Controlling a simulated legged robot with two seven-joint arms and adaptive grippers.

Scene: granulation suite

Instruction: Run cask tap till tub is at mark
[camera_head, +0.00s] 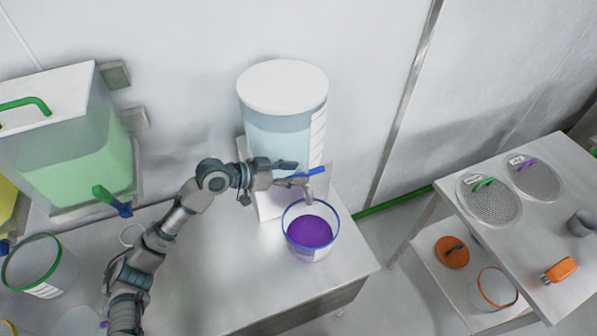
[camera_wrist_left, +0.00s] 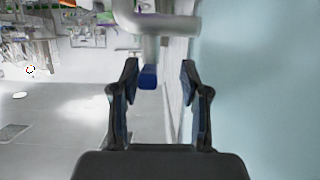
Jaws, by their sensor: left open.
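The cask (camera_head: 277,130) is a clear cylinder with a white lid and pale blue liquid, standing on a white stand against the wall. Its tap has a metal spout (camera_head: 307,192) and a blue lever (camera_head: 304,173). The tub (camera_head: 321,250), clear with a blue rim, stands under the spout with purple content inside; its mark cannot be made out. My left gripper (camera_head: 287,174) is at the tap, its fingers open. In the left wrist view the blue lever end (camera_wrist_left: 148,78) shows between the open fingers (camera_wrist_left: 157,95), apart from both. My right gripper is not in view.
A square tank of green liquid (camera_head: 105,165) with its own tap stands at the left. A clear green-rimmed tub (camera_head: 40,268) is on the same bench. A side table (camera_head: 560,225) at the right holds sieves, a grey cup and an orange brush.

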